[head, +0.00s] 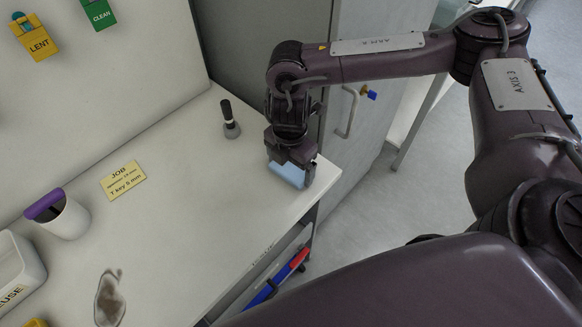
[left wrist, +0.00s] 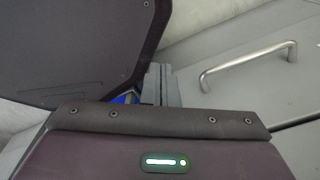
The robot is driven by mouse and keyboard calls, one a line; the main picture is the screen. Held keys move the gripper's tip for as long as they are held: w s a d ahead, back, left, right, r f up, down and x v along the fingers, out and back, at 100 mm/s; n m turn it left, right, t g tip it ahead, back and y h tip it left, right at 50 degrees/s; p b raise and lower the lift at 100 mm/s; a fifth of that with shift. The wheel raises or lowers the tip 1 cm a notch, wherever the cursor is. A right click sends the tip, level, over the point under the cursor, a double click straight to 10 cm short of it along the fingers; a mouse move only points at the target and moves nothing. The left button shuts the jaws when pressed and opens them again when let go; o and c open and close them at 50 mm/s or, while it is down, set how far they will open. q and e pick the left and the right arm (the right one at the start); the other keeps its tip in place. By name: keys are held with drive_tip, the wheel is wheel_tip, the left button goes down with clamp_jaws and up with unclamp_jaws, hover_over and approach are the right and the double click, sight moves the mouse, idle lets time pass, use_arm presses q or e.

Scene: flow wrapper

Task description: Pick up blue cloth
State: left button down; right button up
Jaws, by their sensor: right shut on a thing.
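The blue cloth (head: 287,173) is a small light-blue folded piece at the right end of the white worktop, near its edge. My right gripper (head: 291,163) points down over it and is shut on the cloth. The jaws hide the cloth's upper part, and I cannot tell whether it still touches the worktop. My left gripper is not in the head view. In the left wrist view, grey finger parts of my left gripper (left wrist: 163,84) show beyond the wrist housing, but their opening is not clear. No cloth shows there.
A cabinet door handle (head: 348,110) is behind my right gripper.

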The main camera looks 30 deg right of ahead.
sight(290, 168)
drive_tip(key=shift+r, duration=0.1)
drive_tip(key=shift+r, duration=0.55)
wheel_tip(290, 168, up, 5)
wheel_tip(290, 168, up, 14)
drive_tip(key=p, duration=0.3)
drive_tip(key=shift+f, duration=0.15)
drive_tip(key=o, duration=0.3)
drive_tip(key=shift+c, duration=1.2)
